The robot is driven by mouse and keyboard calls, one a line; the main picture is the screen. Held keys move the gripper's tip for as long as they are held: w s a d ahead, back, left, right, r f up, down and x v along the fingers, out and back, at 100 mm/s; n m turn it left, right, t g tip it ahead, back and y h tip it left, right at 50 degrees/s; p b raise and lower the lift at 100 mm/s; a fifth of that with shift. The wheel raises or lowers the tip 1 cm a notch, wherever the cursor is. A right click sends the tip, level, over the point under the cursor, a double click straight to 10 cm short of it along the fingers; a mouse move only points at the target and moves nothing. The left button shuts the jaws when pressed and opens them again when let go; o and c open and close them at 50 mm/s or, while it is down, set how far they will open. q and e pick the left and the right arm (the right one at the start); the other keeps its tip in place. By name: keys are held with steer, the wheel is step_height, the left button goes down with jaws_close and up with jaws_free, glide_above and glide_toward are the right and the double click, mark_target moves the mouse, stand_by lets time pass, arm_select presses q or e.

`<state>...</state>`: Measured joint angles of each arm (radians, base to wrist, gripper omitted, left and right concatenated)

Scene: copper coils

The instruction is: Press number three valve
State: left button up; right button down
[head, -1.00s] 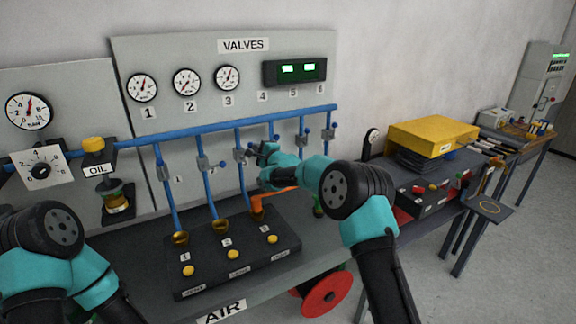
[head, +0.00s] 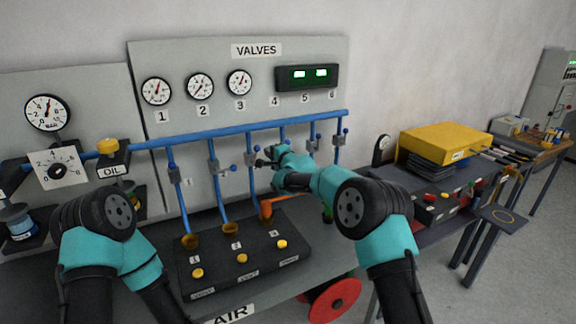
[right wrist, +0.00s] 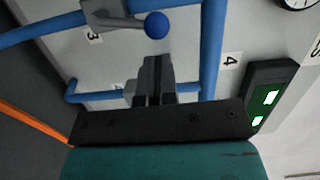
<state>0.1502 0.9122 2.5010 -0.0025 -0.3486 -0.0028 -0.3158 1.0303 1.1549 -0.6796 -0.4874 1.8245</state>
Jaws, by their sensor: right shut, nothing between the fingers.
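The number three valve is a grey body with a lever ending in a blue ball on the third blue pipe. In the right wrist view its blue ball (right wrist: 156,25) and part of its grey body (right wrist: 104,14) show at the top, near a "3" label (right wrist: 95,38). My right gripper (head: 264,160) is beside this valve in the head view and partly covers that area. In the wrist view the right gripper (right wrist: 153,62) is shut and empty, with its fingertips just below the ball. I cannot tell whether they touch it. My left gripper is out of view.
Valve one (head: 172,169) and valve two (head: 214,168) are to the left, and valve five (head: 313,143) is to the right. A blue header pipe (head: 215,132) runs above. A black box with yellow buttons (head: 220,270) stands below on the bench.

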steer(key=w+d+v, duration=0.1)
steer(key=v, duration=1)
steer(key=shift+s+d+f, duration=0.15)
steer(key=shift+f, duration=0.1)
